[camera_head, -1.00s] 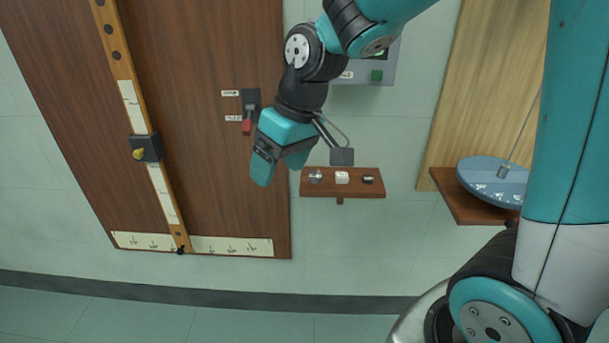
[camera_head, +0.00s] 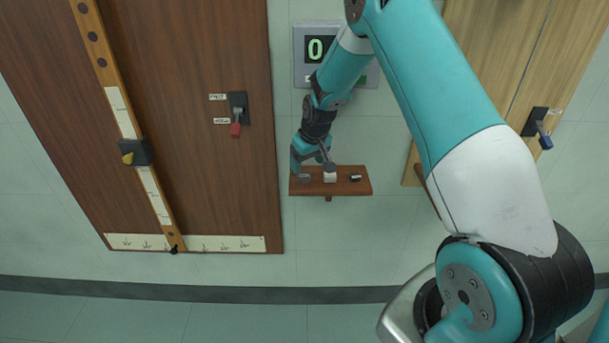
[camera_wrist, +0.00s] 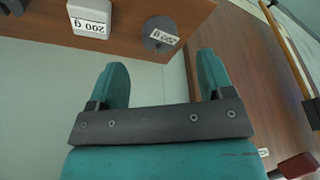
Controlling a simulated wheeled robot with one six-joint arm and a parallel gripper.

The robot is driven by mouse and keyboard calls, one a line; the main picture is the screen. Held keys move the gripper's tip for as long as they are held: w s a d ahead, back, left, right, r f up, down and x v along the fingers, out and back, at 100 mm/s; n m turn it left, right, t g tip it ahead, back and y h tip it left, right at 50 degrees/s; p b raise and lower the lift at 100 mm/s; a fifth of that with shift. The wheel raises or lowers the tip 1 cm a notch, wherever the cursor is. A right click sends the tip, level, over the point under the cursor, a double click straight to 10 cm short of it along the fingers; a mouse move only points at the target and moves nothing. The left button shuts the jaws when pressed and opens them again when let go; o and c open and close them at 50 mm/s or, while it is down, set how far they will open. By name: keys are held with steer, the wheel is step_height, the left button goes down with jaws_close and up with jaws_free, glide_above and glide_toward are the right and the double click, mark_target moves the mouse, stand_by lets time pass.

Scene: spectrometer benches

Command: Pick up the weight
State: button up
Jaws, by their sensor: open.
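A small wooden shelf (camera_head: 343,188) on the wall holds a grey cylindrical weight (camera_head: 304,179), a white block (camera_head: 330,177) and a dark piece (camera_head: 355,178). In the wrist view the grey weight (camera_wrist: 160,33) carries a label that seems to read 200 g, upside down. The white block (camera_wrist: 90,16) has a similar label. My gripper (camera_head: 307,162) is at the left end of the shelf, partly covering the grey weight. In the wrist view my gripper (camera_wrist: 163,65) is open and empty, with the grey weight just ahead of the gap between the fingers, apart from them.
A brown panel on the left carries a red-handled lever (camera_head: 236,128) and a vertical wooden strip with a black slider (camera_head: 135,152). A blue-handled lever (camera_head: 543,138) is on the right. Floor in front is clear.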

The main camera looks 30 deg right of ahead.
mark_target(304, 173)
steer(key=p+x, duration=0.1)
steer(key=x, duration=0.4)
steer(key=c, duration=1.1)
steer(key=shift+r, duration=0.1)
steer(key=shift+c, duration=0.2)
